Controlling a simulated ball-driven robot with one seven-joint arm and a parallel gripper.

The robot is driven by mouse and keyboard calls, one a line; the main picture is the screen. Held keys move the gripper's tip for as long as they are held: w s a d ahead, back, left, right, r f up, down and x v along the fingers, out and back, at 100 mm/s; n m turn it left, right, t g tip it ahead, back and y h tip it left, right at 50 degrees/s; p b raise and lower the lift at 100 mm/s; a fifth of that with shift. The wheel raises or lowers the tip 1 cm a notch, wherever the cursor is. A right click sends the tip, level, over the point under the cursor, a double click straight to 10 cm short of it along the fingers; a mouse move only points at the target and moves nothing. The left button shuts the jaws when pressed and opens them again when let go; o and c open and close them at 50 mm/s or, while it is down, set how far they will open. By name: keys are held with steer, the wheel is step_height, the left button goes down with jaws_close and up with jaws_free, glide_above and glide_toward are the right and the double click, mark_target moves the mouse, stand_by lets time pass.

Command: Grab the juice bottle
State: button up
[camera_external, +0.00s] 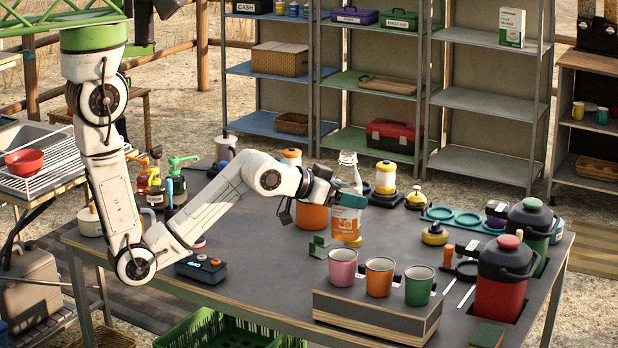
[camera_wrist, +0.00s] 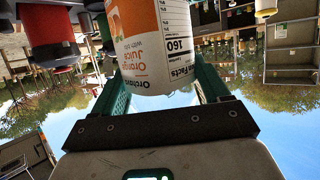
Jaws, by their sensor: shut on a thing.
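The juice bottle (camera_external: 346,224) is clear with a white and orange label and stands upright over the table near its middle; I cannot tell whether its base touches the top. In the wrist view its label (camera_wrist: 150,45) reads "Orange Juice" and appears upside down. My gripper (camera_external: 345,200) reaches it from the left and is shut on its upper part. In the wrist view the green fingers of my gripper (camera_wrist: 162,85) lie on both sides of the bottle. The fingers partly cover the bottle in the external view.
An orange container (camera_external: 311,216) stands just left of the bottle. Pink, orange and green cups (camera_external: 379,277) stand on a box in front. A small green block (camera_external: 318,246) lies near the bottle. Red and green canisters (camera_external: 500,282) are at the right.

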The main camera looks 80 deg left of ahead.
steer(key=a+v, duration=0.1)
steer(key=v, duration=0.8)
steer(key=shift+s+r+b, duration=0.3)
steer(key=shift+s+b, duration=0.05)
